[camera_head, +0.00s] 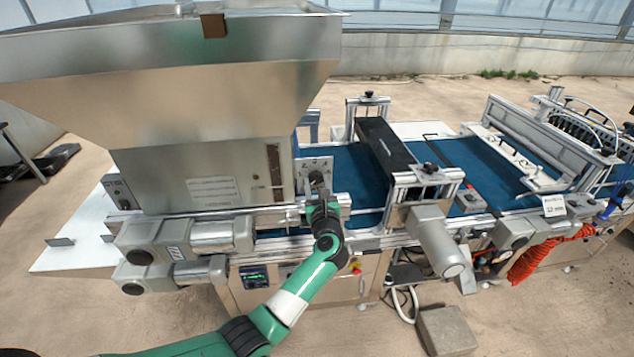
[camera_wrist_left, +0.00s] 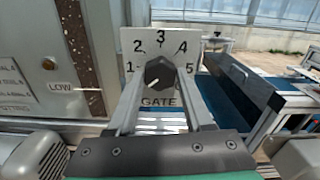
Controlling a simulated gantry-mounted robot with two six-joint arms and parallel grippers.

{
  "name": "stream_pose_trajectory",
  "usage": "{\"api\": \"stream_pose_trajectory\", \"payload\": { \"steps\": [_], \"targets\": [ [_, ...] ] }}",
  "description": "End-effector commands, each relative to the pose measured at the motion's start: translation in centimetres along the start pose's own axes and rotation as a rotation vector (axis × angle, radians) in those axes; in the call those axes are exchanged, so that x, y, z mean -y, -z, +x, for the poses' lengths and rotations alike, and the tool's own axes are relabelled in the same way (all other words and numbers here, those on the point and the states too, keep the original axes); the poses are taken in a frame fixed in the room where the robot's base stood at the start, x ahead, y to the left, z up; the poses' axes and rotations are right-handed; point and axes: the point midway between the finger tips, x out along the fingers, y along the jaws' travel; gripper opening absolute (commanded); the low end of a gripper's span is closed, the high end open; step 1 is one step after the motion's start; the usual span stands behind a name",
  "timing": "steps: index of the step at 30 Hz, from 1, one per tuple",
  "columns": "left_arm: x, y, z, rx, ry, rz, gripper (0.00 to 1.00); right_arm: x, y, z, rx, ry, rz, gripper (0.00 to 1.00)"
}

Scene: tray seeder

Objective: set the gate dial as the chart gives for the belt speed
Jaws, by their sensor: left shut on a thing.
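The gate dial (camera_wrist_left: 159,73) is a black knob on a white plate marked GATE, with 1 to 5 around it. A further mark at lower right is partly hidden. The knob's white pointer line points down and left, below the 1. My left gripper (camera_wrist_left: 160,92) is shut on the knob, one finger on each side; its left finger covers the plate's lower left. In the head view my left gripper (camera_head: 322,200) is at the dial plate (camera_head: 314,166) beside the hopper. A pale printed sheet (camera_head: 212,188) on the hopper's body is too small to read. My right gripper is out of view.
The big metal hopper (camera_head: 170,95) stands just left of the dial. A lit display (camera_head: 255,278) and a red knob (camera_head: 355,268) are below. The blue belt (camera_head: 350,175) runs right under a black roller box (camera_head: 385,145). A small white card (camera_head: 553,206) stands far right.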

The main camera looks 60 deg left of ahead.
Motion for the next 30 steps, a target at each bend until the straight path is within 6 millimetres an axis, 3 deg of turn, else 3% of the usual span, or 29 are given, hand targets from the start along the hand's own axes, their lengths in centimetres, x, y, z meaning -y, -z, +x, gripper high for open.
{"api": "stream_pose_trajectory", "payload": {
  "steps": [30],
  "targets": [
    [0.1, -0.4, 0.0, 0.000, 0.001, 0.897, 0.00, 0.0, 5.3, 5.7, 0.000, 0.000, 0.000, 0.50]
  ]
}}
